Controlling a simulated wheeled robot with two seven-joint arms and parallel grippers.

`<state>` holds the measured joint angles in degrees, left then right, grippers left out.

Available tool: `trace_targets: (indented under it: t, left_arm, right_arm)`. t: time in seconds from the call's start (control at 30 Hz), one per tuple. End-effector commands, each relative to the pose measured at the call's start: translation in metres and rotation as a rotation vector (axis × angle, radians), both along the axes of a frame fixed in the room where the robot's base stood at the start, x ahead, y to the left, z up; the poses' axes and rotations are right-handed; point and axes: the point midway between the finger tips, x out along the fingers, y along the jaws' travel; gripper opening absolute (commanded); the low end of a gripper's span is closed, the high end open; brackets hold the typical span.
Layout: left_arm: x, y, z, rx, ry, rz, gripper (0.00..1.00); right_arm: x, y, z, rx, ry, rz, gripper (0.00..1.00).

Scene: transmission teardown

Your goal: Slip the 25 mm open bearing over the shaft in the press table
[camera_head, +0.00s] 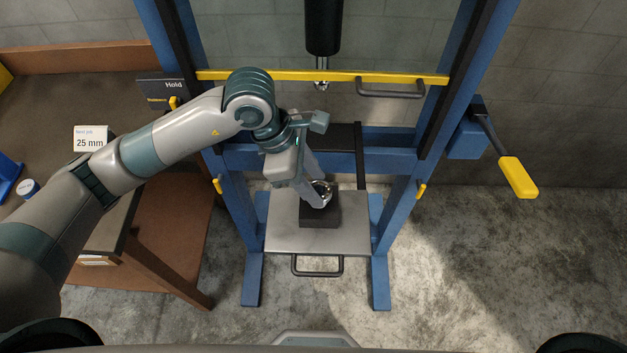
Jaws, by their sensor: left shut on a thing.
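My left gripper (313,195) reaches in from the left and points down over the press table (285,235). It is shut on a shiny metal ring, the bearing (325,187), just above a dark block (320,215) on the table. The shaft is hidden behind the gripper and bearing, so I cannot tell whether the ring is around it. My right gripper is not in view.
The blue press frame (238,205) surrounds the table, with a yellow bar (330,77) across it and a black ram (323,28) above. A yellow-ended lever (518,177) sticks out right. A workbench (60,60) with a "25 mm" card (90,139) stands left.

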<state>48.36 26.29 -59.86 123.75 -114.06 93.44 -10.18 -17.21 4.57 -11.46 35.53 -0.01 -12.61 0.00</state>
Motion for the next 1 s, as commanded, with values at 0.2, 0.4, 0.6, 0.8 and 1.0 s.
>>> trace_targets:
  t: [0.2, 0.4, 0.6, 0.8, 1.0]
  left_arm:
    - [0.0, 0.0, 0.0, 0.0, -0.001, 0.0, 0.42]
    - [0.0, 0.0, 0.0, 0.0, 0.0, 0.0, 0.61]
    - [0.0, 0.0, 0.0, 0.0, 0.0, 0.0, 0.61]
    - [0.001, 0.004, 0.008, 0.0, -0.003, 0.0, 0.61]
    - [0.002, 0.013, 0.029, 0.0, -0.005, 0.0, 0.61]
  right_arm:
    - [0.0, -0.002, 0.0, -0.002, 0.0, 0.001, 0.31]
    - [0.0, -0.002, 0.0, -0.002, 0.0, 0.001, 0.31]
    - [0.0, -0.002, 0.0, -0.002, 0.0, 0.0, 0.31]
    - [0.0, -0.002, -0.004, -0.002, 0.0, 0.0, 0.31]
    - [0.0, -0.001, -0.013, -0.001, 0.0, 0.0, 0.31]
